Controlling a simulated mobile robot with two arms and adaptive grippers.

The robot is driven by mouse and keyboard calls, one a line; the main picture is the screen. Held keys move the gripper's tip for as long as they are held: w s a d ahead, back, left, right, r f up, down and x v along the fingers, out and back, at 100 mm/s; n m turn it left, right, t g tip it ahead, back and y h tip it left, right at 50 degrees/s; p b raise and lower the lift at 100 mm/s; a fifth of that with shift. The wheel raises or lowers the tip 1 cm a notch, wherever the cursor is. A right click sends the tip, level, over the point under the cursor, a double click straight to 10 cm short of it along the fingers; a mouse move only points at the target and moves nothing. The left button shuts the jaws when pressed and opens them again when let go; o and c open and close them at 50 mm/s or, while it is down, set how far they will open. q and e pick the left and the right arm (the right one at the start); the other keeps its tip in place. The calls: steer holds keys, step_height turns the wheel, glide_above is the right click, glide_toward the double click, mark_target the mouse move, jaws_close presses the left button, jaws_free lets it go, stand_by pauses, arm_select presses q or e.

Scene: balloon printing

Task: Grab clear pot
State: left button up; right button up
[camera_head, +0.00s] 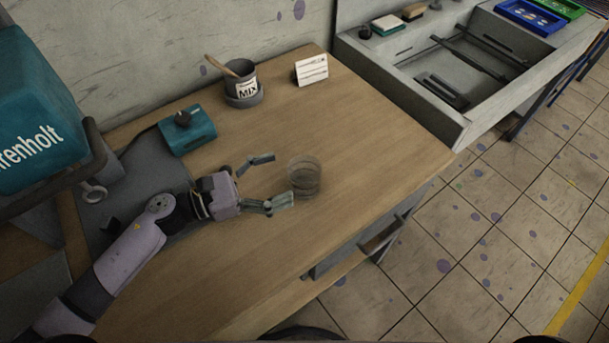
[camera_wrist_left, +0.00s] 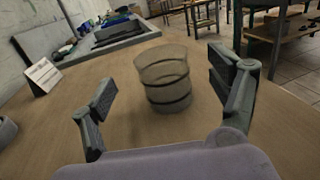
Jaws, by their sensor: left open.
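The clear pot (camera_head: 304,175) is a see-through round vessel with dark bands, standing upright on the wooden table (camera_head: 370,130). My left gripper (camera_head: 268,181) is open, with its fingers pointing at the pot from the left in the head view. In the left wrist view the pot (camera_wrist_left: 166,80) stands ahead of and between the two spread fingers of my left gripper (camera_wrist_left: 168,95). The fingers appear not to touch it. My right gripper is not in view.
A MIX pot (camera_head: 244,90) with a wooden stick stands at the back beside a white card (camera_head: 311,69). A teal device (camera_head: 187,131) sits left of my gripper. A grey sink unit (camera_head: 450,75) adjoins the table's far right. Bare tabletop surrounds the clear pot.

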mark_target(318, 165)
arm_select(q)
steer(key=shift+r+p+x, duration=0.2)
steer(key=shift+p+x, duration=0.25)
steer(key=shift+x, duration=0.5)
steer(key=p+x, duration=0.1)
steer(key=x, duration=0.3)
steer(key=shift+f, duration=0.1)
steer(key=shift+d+f, duration=0.15)
steer(key=shift+d, duration=0.15)
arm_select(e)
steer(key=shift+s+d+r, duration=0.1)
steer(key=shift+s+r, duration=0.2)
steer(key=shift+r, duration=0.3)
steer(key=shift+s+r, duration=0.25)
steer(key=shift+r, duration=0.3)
arm_select(q)
steer(key=shift+a, duration=0.1)
steer(key=c, duration=1.1)
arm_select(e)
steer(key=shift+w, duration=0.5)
